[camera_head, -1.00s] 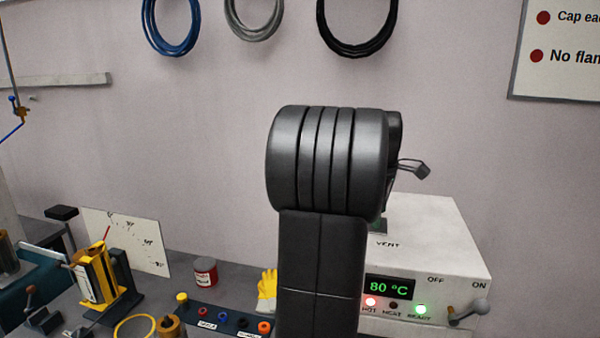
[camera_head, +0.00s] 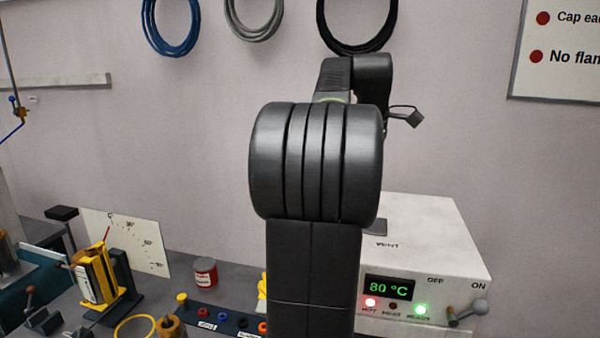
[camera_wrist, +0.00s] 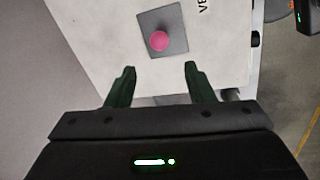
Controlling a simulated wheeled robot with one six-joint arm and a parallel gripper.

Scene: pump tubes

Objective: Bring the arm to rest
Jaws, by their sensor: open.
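In the wrist view my gripper (camera_wrist: 160,82) is open, with its two dark green fingers apart and nothing between them. Beyond the fingertips lies the top of the white heater box (camera_wrist: 105,45), with a grey square plate (camera_wrist: 176,22) and a pink round thing (camera_wrist: 159,41) on it. In the head view my black arm rises in the middle, in front of the white heater box (camera_head: 425,235); its gripper is hidden there. The box's display reads 80 °C (camera_head: 388,288), with a red and a green lamp lit.
A yellow fixture (camera_head: 95,275) and a dial card (camera_head: 130,242) stand on the bench at left. A red-and-white can (camera_head: 205,271) and a dark strip with coloured rings (camera_head: 225,318) lie nearer the middle. Coiled hoses (camera_head: 172,30) hang on the wall.

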